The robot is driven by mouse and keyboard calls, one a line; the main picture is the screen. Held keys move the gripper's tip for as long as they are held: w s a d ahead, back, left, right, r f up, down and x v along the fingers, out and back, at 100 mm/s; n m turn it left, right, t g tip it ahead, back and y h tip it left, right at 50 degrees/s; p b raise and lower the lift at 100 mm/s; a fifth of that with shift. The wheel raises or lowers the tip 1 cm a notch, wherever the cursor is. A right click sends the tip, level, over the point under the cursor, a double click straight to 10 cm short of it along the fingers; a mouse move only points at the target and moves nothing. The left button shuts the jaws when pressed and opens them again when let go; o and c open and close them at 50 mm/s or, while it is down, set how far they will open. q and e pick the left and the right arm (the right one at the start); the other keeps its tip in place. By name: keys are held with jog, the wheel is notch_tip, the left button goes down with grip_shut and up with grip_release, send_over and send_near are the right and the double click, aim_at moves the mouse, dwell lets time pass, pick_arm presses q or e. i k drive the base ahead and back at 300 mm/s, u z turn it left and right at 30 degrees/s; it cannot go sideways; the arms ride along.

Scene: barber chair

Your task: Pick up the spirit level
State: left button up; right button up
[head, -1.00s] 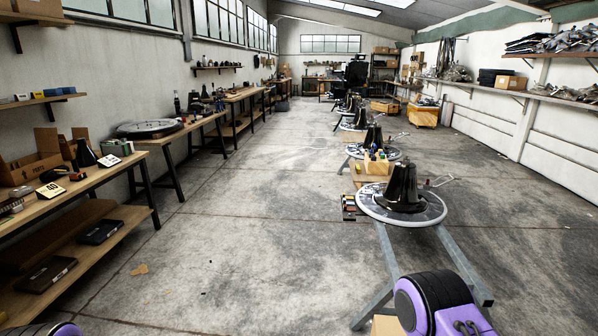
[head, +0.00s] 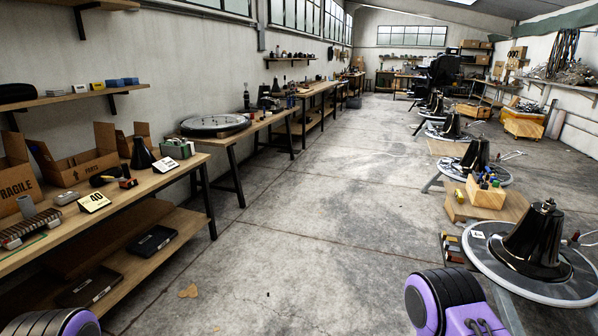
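I cannot make out a spirit level for certain in the head view. Small tools and boxes lie on the near left workbench (head: 178,180), too small to tell apart fully. One is a small dark tool with orange and yellow parts (head: 127,183). Neither gripper is in view. Only purple and black parts of my own arms show at the bottom left and bottom right edges.
Open cardboard boxes (head: 75,165) and a card reading 40 (head: 94,201) stand on the left bench. Dark trays (head: 152,242) lie on its lower shelf. A black bell-shaped piece (head: 532,243) sits on a round plate at right. The floor (head: 300,245) between is mostly clear.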

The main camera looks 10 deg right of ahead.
aim_at(458, 196)
jog(key=z, duration=0.4)
jog(key=i, duration=2.6)
jog(key=z, duration=1.1)
jog(key=i, duration=2.1)
jog(key=u, duration=0.4)
jog(key=i, duration=0.95)
jog(key=z, duration=1.25)
jog(key=i, duration=0.95)
jog(key=z, duration=0.95)
